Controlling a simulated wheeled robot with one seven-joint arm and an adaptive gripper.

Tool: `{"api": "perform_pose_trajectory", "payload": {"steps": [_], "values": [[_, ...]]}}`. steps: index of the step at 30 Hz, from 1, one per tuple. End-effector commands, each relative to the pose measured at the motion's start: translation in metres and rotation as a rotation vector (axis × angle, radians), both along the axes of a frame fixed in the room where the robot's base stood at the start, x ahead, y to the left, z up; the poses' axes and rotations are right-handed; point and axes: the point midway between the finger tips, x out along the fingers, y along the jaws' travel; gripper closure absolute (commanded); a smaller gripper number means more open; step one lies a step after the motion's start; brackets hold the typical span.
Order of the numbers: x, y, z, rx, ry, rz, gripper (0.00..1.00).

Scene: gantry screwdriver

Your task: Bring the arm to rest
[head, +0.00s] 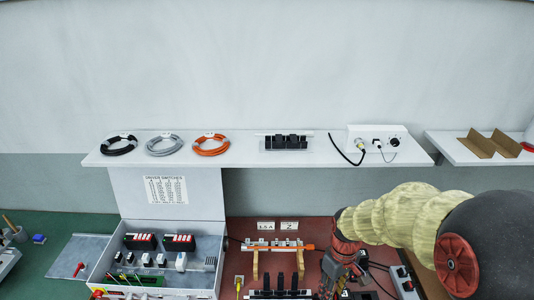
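My arm comes in from the right in the head view, with a pale yellow sleeve over its forearm. My gripper (338,278) hangs down at the arm's left end, over the right part of the red-brown work surface (235,238). It is beside the right end of a rail with an orange-handled tool (295,247) on wooden supports. Whether it touches anything there, and whether its fingers are open or shut, cannot be made out at this size.
A shelf (240,158) above holds coiled cables (210,145), a black block (286,142) and a white device (378,142). An open case (205,243) with dark and white modules stands left. Black blocks (280,292) stand in front. A power strip (405,283) and cables lie right.

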Motion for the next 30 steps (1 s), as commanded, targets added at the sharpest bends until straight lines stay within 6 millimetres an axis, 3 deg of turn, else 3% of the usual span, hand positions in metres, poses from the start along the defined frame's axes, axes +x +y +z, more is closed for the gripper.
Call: {"api": "perform_pose_trajectory", "payload": {"steps": [1, 6, 15, 24, 30], "values": [[-0.010, 0.000, 0.022, -0.008, -0.029, -0.082, 0.65], [-0.043, 0.001, 0.081, -0.015, -0.117, -0.325, 0.65], [-0.099, 0.002, 0.159, 0.035, -0.330, -0.522, 0.65], [-0.121, 0.003, 0.215, 0.092, -0.548, -0.514, 0.65], [-0.123, 0.003, 0.223, 0.101, -0.579, -0.511, 0.65]]}}
